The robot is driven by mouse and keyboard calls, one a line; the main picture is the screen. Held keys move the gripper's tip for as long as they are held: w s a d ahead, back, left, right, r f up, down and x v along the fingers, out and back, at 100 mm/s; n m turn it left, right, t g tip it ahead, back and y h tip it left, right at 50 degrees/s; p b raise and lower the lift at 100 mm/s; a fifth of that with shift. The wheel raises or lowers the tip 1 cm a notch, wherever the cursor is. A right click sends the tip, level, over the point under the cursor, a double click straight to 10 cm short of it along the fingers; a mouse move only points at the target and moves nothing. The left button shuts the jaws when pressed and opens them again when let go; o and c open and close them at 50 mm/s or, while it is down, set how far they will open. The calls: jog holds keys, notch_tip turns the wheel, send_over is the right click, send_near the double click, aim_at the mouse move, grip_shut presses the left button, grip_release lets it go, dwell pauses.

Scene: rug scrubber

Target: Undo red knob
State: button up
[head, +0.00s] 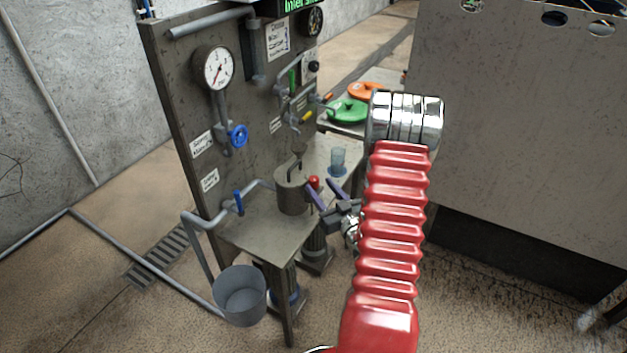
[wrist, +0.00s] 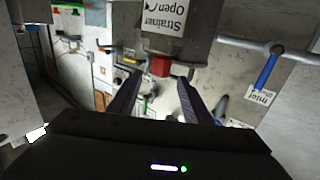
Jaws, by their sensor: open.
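The red knob (head: 314,182) is on the right side of a grey cylindrical strainer pot (head: 291,190) on the metal bench. In the wrist view the red knob (wrist: 160,66) sits below the pot's label, which reads "Strainer Open" with an arrow. My gripper (head: 316,197) is open at the right of the pot, its two dark fingers close to the knob. In the wrist view the fingertips (wrist: 160,77) lie to either side of the knob's lower edge. Whether they touch it I cannot tell.
A blue-handled valve (head: 238,202) is on the pipe left of the pot. A clear blue cup (head: 337,162) stands behind my gripper. The upright panel (head: 180,90) with gauges backs the bench.

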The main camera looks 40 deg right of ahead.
aim_at(316, 182)
jog(key=shift+x, duration=2.65)
jog(key=shift+c, duration=0.3)
